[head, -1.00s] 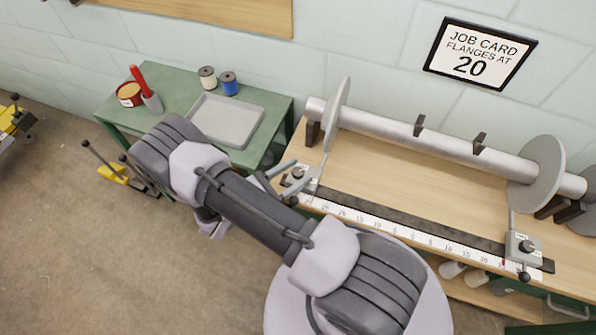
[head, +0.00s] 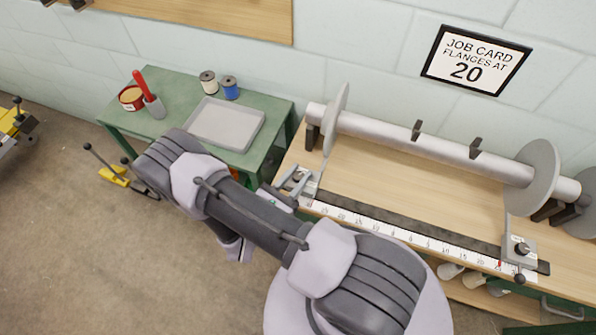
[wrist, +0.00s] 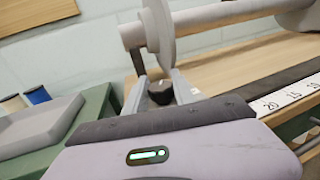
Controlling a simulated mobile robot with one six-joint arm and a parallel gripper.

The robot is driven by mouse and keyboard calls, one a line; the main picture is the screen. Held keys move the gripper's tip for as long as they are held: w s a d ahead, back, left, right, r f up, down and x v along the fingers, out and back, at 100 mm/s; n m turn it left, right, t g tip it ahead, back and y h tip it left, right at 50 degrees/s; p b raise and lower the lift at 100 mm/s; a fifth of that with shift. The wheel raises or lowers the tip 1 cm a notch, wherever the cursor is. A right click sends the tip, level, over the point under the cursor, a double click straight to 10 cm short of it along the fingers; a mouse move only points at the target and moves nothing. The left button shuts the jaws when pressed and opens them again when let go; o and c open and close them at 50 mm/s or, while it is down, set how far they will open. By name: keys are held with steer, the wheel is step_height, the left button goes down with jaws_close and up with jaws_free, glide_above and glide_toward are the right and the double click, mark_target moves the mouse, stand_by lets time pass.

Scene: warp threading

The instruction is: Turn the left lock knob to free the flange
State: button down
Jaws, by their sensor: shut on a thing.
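The left lock knob (wrist: 160,92) is dark and round with a pale mark. It sits between my gripper's two grey fingers (wrist: 159,95) in the wrist view. My gripper (head: 296,182) is shut on the knob at the left end of the scale rail in the head view. The left flange (head: 337,120) is a grey disc on the silver beam (head: 430,143); it also shows just behind the knob in the wrist view (wrist: 159,35). The knob's block (head: 309,190) is partly hidden by the fingers. I cannot tell the knob's turn angle.
The white scale (head: 400,234) runs along the bench's front edge. The right flange (head: 541,175) and right lock block (head: 518,245) are at the far end. A green table (head: 170,85) with a grey tray (head: 256,132) stands left. A job card (head: 476,60) reads 20.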

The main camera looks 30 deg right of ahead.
steer(key=shift+n+t+y, duration=0.3)
steer(key=shift+n+t, duration=0.1)
steer(key=shift+t, duration=0.2)
steer(key=c, duration=1)
jaws_free()
steer(key=shift+c, duration=0.2)
steer(key=shift+a, duration=0.1)
steer(key=p+v, duration=0.1)
steer(key=v, duration=1.6)
steer(key=shift+s+p, duration=0.15)
steer(key=shift+p, duration=0.25)
steer(key=shift+a, duration=0.1)
